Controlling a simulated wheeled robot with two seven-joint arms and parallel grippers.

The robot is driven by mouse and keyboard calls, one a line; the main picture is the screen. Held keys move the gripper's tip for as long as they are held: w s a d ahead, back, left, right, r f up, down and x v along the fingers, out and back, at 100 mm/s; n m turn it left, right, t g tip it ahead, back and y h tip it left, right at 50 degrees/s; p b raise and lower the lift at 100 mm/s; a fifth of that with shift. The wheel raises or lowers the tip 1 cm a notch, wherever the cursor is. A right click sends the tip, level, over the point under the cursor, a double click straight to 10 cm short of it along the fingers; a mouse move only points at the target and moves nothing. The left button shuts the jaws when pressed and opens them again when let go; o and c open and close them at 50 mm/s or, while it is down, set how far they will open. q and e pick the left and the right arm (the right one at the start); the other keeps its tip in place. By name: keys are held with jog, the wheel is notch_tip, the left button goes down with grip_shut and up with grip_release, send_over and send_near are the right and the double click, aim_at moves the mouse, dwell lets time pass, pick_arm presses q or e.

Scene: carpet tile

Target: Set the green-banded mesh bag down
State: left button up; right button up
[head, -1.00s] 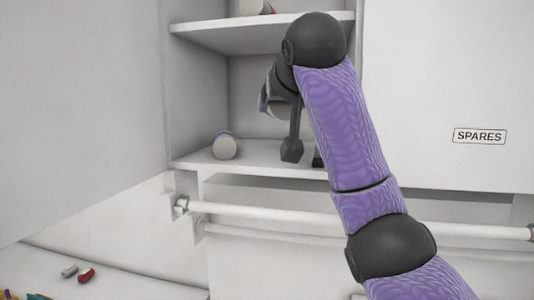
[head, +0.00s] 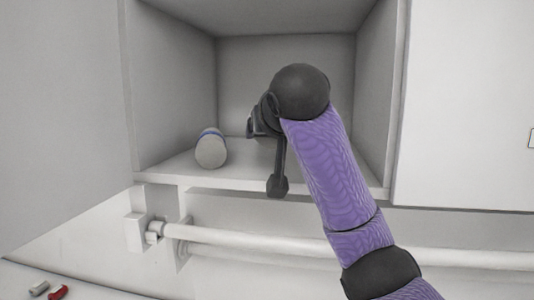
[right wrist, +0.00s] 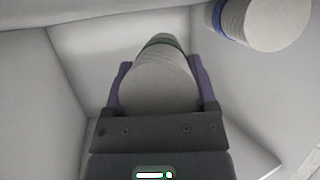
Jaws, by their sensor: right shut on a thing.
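The green-banded mesh bag (right wrist: 156,80) is a pale rounded roll with a dark green band at its far end. My right gripper (right wrist: 157,72) is shut on it, with a purple finger on each side. In the head view my right gripper (head: 254,122) is inside the open shelf compartment (head: 178,170), and my own arm hides the bag there. I cannot tell whether the bag touches the shelf floor. My left gripper is in no view.
A white rail (head: 240,238) runs below the shelf. Small red and grey pieces lie at lower left.

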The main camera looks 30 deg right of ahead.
aim_at(268, 168)
jog(key=f, duration=0.3)
jog(key=shift+w+f, duration=0.25)
jog(key=shift+f, duration=0.05)
jog(key=shift+w+d+f, duration=0.1)
jog(key=shift+f, duration=0.05)
jog(key=shift+s, duration=0.2)
jog(key=o, duration=1.2)
jog(key=shift+w+f, duration=0.1)
jog(key=shift+c, duration=0.2)
